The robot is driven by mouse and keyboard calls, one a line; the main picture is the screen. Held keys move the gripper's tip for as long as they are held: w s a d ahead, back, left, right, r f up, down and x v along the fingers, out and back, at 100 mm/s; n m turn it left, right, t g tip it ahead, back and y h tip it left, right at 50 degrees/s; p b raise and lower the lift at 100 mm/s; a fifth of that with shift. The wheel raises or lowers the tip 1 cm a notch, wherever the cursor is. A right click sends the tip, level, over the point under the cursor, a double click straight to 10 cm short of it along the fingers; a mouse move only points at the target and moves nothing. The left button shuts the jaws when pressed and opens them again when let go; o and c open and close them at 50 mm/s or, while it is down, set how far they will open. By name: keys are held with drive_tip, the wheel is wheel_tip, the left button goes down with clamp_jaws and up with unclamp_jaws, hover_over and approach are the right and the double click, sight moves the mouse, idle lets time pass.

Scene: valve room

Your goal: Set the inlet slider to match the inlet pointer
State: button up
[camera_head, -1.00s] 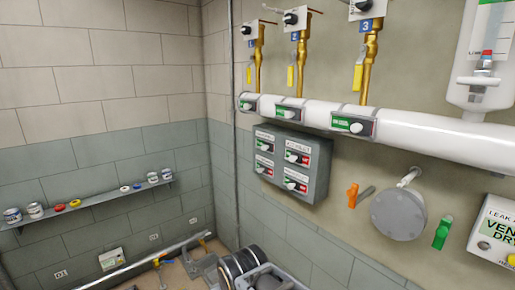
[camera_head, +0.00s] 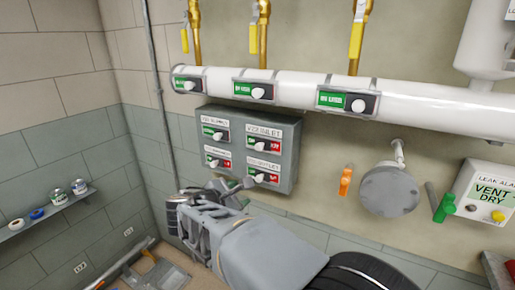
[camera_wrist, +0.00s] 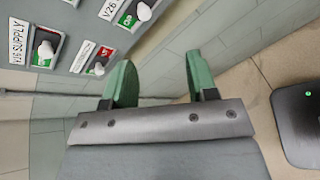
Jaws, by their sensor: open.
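A grey box (camera_head: 288,150) on the wall carries several labelled sliders with white knobs on green and red strips. The top right slider (camera_head: 259,142) has a label that appears to read INLET; its knob sits near the middle, with green to the left and red to the right. The inlet pointer cannot be made out. My gripper (camera_head: 236,187) is just below the box's lower edge, partly hidden by my wrist. In the wrist view my gripper (camera_wrist: 161,82) has two green fingers apart with nothing between them. Some of the box's sliders (camera_wrist: 97,58) show at upper left, beyond the fingers.
A white pipe (camera_head: 420,108) with several labelled sliders runs above the box.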

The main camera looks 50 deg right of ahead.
sight(258, 148)
drive_tip(key=w+d+r+n+t+h, duration=0.2)
drive_tip(key=w+d+r+n+h, duration=0.15)
drive_tip(key=r+n, duration=0.2)
drive_tip(key=shift+h, duration=0.35)
drive_tip(key=x, duration=0.4)
drive_tip(key=p+x, duration=0.1)
drive_tip(key=x, duration=0.3)
drive_tip(key=p+x, duration=0.1)
drive_tip(key=x, duration=0.4)
drive_tip(key=shift+s+r, duration=0.1)
drive_tip(key=shift+r, duration=0.15)
clamp_jaws()
